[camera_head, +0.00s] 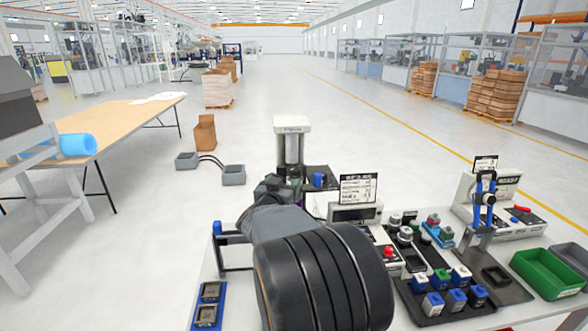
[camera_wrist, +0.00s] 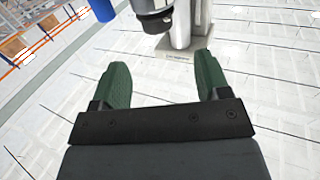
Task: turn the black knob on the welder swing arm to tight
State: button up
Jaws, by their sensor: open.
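The welder (camera_head: 291,150) stands at the back of the bench, with a white head on a grey column. In the wrist view its grey column (camera_wrist: 181,28) is at the top, beyond the fingertips. A dark round part, probably the black knob (camera_wrist: 155,22), shows left of the column at the upper edge, partly cut off. My gripper (camera_wrist: 160,64) has two green fingers spread apart with nothing between them. The dark part lies beyond and between the fingertips, apart from them. In the head view my gripper (camera_head: 271,187) is close by the column, and my arm hides much of that area.
A blue cylinder (camera_wrist: 102,9) shows at the wrist view's upper left. A sign and grey box (camera_head: 355,212) stand right of the welder. Trays with coloured blocks (camera_head: 446,290), a blue-handled clamp (camera_head: 484,197) and a green bin (camera_head: 548,274) fill the bench's right side.

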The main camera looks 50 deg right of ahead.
aim_at(294, 168)
jog(key=p+x, duration=0.2)
jog(key=x, duration=0.8)
jog(key=shift+s, duration=0.1)
jog(key=shift+c, duration=0.3)
jog(key=c, duration=0.9)
jog(key=shift+o, duration=0.2)
jog(key=shift+r+m+g+p, duration=0.3)
jog(key=shift+m+g+p, duration=0.1)
jog(key=shift+p, duration=0.35)
jog(key=shift+f+m+g+h+p, duration=0.2)
jog(key=shift+m+g+h+p, duration=0.2)
jog(key=shift+g, duration=0.2)
jog(key=o, duration=0.9)
